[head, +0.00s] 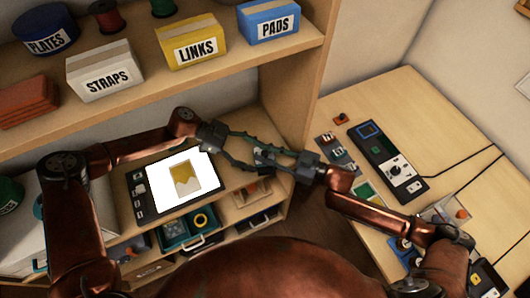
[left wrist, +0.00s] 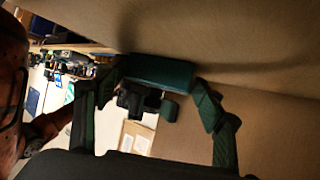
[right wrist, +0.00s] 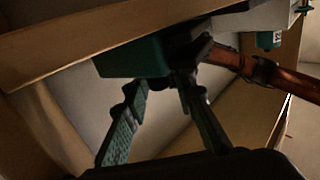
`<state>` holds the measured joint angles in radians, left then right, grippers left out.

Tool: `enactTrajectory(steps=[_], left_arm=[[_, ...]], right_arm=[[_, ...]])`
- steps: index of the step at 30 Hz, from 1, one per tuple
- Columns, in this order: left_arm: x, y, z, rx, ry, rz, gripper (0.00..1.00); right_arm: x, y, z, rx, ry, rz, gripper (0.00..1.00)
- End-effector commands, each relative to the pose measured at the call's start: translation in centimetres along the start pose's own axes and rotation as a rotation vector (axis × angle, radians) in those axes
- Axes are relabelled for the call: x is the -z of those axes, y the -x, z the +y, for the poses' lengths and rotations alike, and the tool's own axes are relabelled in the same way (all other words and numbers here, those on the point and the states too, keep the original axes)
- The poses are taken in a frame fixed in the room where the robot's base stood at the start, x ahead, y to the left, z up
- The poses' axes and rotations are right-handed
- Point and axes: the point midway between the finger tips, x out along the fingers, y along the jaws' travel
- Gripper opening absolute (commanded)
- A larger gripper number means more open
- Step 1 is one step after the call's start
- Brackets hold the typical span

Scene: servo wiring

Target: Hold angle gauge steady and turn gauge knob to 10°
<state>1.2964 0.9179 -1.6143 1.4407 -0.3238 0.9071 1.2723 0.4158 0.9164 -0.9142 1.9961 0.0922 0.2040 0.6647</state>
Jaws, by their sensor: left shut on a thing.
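The angle gauge, a dark teal box, shows in the left wrist view (left wrist: 160,71) and the right wrist view (right wrist: 128,60). In the head view it is small and mostly hidden between my two grippers. My left gripper (head: 254,158) is shut on it, with one finger at each side in the left wrist view. My right gripper (head: 274,162) comes from the right. Its two fingers (right wrist: 160,82) stand apart, with the tips close to the gauge's underside. I cannot make out the gauge's scale or reading, or whether the right fingers touch its knob.
A shelf board (head: 150,108) carries labelled boxes above. A tablet (head: 140,188) with a bright screen lies on the lower left cabinet, over trays. The right-hand table (head: 425,115) holds a black device (head: 370,133) with a white dial, cables and small parts.

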Motion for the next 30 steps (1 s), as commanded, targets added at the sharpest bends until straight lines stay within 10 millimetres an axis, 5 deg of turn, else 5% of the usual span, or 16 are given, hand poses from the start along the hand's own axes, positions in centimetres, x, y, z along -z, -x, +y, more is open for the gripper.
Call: enactTrajectory(steps=[3,14,30], left_arm=[[-0.10,0.00,0.01,0.000,0.000,-0.001,0.50],[-0.10,0.00,0.00,0.000,0.000,-0.001,0.50],[-0.06,-0.05,-0.02,0.000,0.000,-0.001,0.50]], right_arm=[[-0.02,0.02,0.00,0.000,0.000,0.000,0.24],[-0.03,0.05,0.00,0.000,0.000,0.000,0.00],[-0.07,-0.21,-0.48,-0.101,-0.006,0.007,0.00]])
